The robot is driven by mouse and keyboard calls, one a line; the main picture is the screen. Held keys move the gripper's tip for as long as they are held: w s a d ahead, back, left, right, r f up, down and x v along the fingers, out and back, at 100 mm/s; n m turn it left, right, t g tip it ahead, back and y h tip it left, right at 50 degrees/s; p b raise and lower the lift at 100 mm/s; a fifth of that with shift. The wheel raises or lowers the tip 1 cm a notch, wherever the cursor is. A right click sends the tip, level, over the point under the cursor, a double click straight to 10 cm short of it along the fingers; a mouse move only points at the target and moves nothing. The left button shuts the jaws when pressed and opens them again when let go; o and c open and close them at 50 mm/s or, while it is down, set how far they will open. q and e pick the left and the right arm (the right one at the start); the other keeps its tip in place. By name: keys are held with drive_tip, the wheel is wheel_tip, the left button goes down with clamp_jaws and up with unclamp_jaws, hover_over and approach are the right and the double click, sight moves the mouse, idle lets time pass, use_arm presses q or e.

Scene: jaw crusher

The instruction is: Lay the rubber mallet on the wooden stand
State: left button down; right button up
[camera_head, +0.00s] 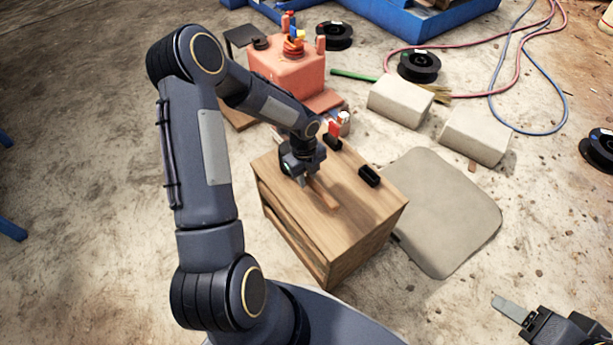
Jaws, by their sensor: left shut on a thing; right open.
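The wooden stand (370,222) is a box-like wooden block in the middle of the view. My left gripper (303,174) is over its top at the left side, shut on the mallet. A brown wooden handle (323,196) shows from under the gripper, pointing toward the front right, close to the stand's top. The mallet's head cannot be made out; the gripper hides that area. I cannot tell whether the handle touches the top. My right gripper (512,309) is open at the bottom right, away from the stand, partly cut off by the frame.
A black block (369,176) sits on the stand's right side, and a red-and-black item (333,135) at its back. A grey mat (448,212) lies to the right. Pale blocks (400,100), a red machine (286,70), spools and hoses lie behind.

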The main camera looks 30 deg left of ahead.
use_arm(q)
drive_tip(key=shift+f, duration=0.2)
drive_tip(key=c, duration=1.2)
unclamp_jaws()
drive_tip(key=shift+c, duration=0.2)
drive_tip(key=shift+r, duration=0.1)
